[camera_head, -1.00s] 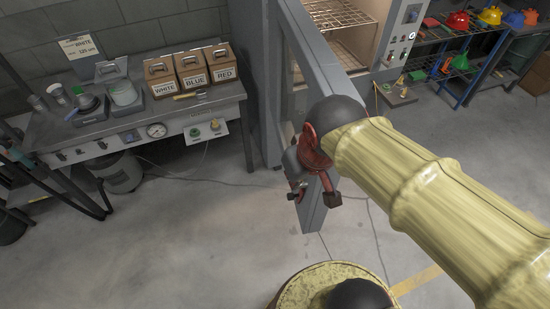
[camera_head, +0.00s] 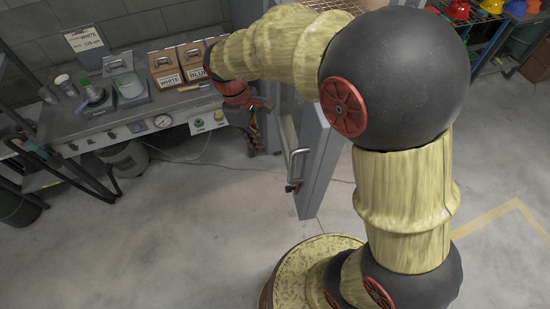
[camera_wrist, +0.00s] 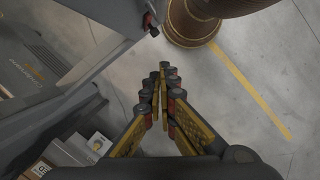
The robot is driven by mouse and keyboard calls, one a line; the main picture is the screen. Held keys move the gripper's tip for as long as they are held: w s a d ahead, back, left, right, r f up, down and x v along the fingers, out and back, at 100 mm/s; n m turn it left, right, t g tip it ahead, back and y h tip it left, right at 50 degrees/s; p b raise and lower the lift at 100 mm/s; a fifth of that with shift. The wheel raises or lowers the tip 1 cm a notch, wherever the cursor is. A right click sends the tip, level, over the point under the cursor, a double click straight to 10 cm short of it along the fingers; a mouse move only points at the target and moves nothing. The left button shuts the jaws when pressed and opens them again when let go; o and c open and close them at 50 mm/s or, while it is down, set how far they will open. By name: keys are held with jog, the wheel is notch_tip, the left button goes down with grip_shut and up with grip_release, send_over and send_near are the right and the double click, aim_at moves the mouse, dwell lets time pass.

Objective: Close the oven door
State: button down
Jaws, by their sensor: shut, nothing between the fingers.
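The oven door (camera_head: 318,170) is a tall grey panel standing open, its free edge toward me over the floor. A metal handle (camera_head: 291,163) with a red-tipped latch is on its left face. My gripper (camera_head: 256,147) points down just left of the door, with the fingers closed and empty. In the wrist view, my gripper (camera_wrist: 163,78) shows its fingertips together above the floor, and the door (camera_wrist: 100,28) is at upper left, apart from them. My arm hides most of the oven and the door's upper part in the head view.
A grey workbench (camera_head: 80,145) with a gauge, containers and boxes labelled WHITE (camera_head: 167,72) and BLUE (camera_head: 196,62) stands at left. The floor (camera_head: 180,240) between bench and door is clear.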

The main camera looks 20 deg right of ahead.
jog(key=s+d+f, duration=0.2)
jog(key=f, duration=0.2)
jog(key=s+d+f, duration=0.2)
jog(key=f, duration=0.3)
jog(key=shift+s+d+f, duration=0.25)
jog(key=shift+d, duration=0.1)
